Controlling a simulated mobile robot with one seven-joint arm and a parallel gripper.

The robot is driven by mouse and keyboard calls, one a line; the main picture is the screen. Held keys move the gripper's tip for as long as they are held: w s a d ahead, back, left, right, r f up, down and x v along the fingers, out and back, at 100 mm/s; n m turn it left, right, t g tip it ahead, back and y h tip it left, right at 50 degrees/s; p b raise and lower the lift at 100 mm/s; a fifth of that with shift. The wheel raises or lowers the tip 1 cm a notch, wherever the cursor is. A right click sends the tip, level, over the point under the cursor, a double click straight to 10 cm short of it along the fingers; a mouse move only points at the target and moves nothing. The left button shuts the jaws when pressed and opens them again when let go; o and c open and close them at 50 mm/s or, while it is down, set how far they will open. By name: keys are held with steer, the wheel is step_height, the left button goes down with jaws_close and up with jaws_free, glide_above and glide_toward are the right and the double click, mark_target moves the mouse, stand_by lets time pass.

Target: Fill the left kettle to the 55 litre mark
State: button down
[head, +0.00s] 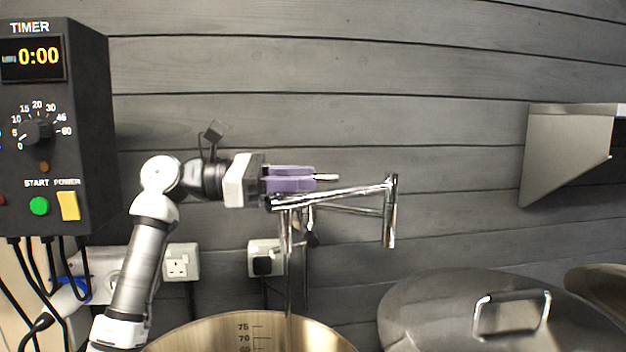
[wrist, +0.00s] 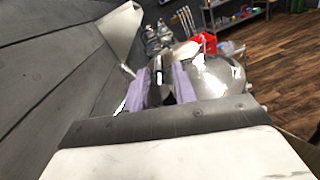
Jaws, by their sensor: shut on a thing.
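The left kettle (head: 190,334) stands open at the bottom of the head view. Its inner scale shows 75, 70 and part of a lower mark; the 55 mark and the liquid level are out of frame. A jointed chrome tap (head: 390,225) is folded over it, its spout (head: 285,235) above the kettle. A thin vertical streak (head: 290,290), seemingly water, runs from below the spout into the kettle. The wrist view shows a dark metallic piece (wrist: 161,78) between the fingers.
A second kettle with a domed lid (head: 450,305) stands at the right. A timer box (head: 75,130) reading 0:00 hangs at the left. Sockets (head: 181,262) and cables are on the wall below. A metal bracket (head: 565,150) juts out at the upper right.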

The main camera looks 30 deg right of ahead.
steer(key=shift+s+r+m, duration=0.1)
steer(key=shift+s+m, duration=0.2)
steer(key=shift+g+y+p, duration=0.3)
steer(key=shift+g+p, duration=0.1)
steer(key=shift+g, duration=0.1)
steer(key=shift+s, duration=0.1)
steer(key=c, duration=1.4)
jaws_free()
steer(key=shift+c, duration=0.2)
steer(key=b+v, duration=0.2)
steer(key=v, duration=0.5)
steer(key=shift+w+a, duration=0.2)
steer(key=shift+a, duration=0.05)
